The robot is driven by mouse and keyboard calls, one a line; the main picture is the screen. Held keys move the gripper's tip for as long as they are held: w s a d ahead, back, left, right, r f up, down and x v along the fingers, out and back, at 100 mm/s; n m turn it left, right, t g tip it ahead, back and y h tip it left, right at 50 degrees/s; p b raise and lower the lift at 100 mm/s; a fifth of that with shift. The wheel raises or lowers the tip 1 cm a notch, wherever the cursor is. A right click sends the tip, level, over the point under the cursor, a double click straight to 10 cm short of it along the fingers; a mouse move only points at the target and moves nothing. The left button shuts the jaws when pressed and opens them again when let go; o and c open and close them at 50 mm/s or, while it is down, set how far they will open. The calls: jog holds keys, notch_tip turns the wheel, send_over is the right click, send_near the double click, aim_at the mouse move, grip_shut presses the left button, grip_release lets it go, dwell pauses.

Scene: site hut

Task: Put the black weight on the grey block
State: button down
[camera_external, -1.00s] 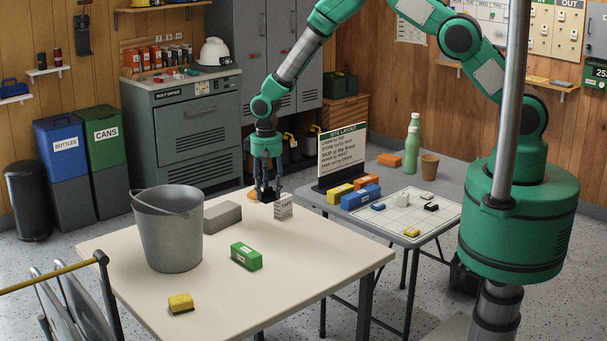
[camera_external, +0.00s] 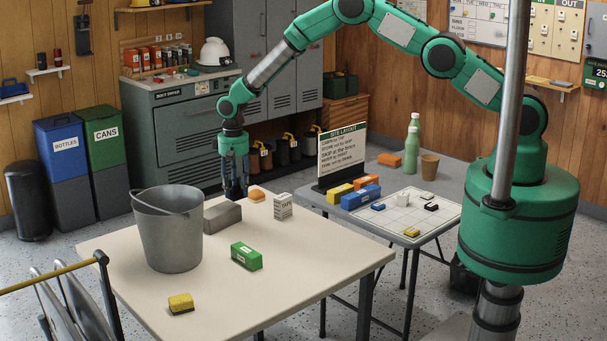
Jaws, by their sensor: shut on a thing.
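The grey block (camera_external: 223,217) lies near the back edge of the cream table, right of the bucket. My gripper (camera_external: 236,195) points down just behind the right part of the block, with its fingertips close to the block's top. It is shut on the black weight, which is small and hard to tell from the dark fingers. I cannot tell whether the weight touches the block.
A grey bucket (camera_external: 170,235) stands left of the block. A white box (camera_external: 283,206) and an orange item (camera_external: 257,195) are to its right. A green box (camera_external: 246,256) and a yellow block (camera_external: 181,303) lie in front. The table's right front (camera_external: 320,260) is clear.

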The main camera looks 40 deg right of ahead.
jog(key=shift+w+a+f, duration=0.1)
jog(key=shift+w+a, duration=0.25)
jog(key=shift+w, duration=0.3)
jog(key=shift+w+a, duration=0.35)
jog(key=shift+w, duration=0.3)
jog(key=shift+w+a+f, duration=0.1)
jog(key=shift+w+a, duration=0.25)
jog(key=shift+w, duration=0.3)
jog(key=shift+f, duration=0.1)
jog(key=shift+f, duration=1.6)
jog(key=shift+f, duration=0.15)
jog(key=c, duration=1)
grip_release()
notch_tip(320, 180, up, 12)
